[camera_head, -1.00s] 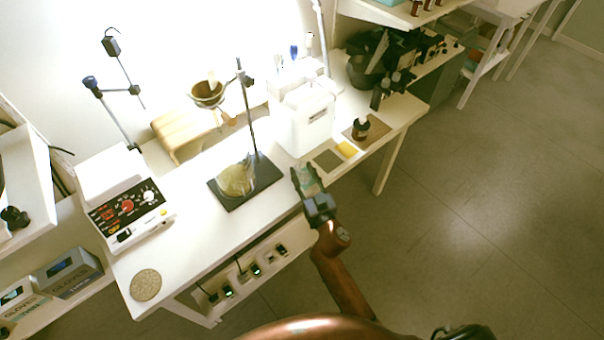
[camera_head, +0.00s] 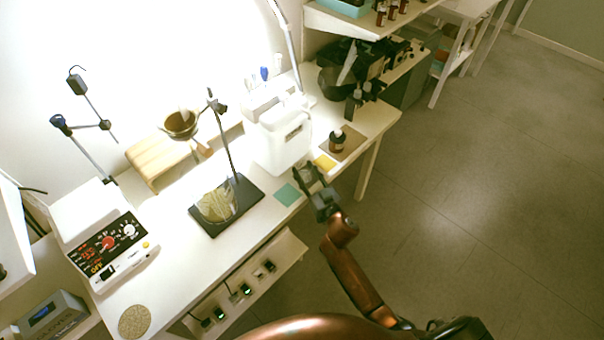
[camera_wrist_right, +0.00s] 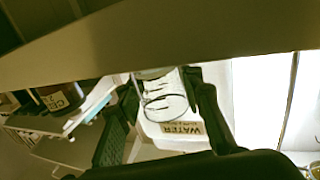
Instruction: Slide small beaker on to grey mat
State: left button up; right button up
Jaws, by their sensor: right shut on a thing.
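The small clear beaker (camera_wrist_right: 165,100) shows in the right wrist view between the two dark fingers. My right gripper (camera_head: 309,178) is shut on it at the front edge of the white bench. In the head view the gripper and beaker are over the spot of the grey mat, left of a yellow pad (camera_head: 325,162). They cover most of that mat, so I cannot tell whether the beaker's base touches it. A green mat (camera_head: 287,194) lies bare just left of the gripper. My left gripper is not in view.
A white water container (camera_head: 283,145) stands right behind the gripper. The bench's front edge is close.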

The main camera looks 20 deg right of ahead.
jog(key=shift+w+d, duration=0.25)
jog(key=shift+d, duration=0.25)
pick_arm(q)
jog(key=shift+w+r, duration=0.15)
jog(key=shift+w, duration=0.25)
pick_arm(e)
jog(key=shift+w+d, duration=0.1)
jog(key=shift+d, duration=0.15)
jog(key=o, duration=1.3)
jog(key=shift+c, duration=0.2)
jog(key=s+d, duration=0.1)
jog(key=s, duration=1.1)
jog(key=shift+d, duration=0.15)
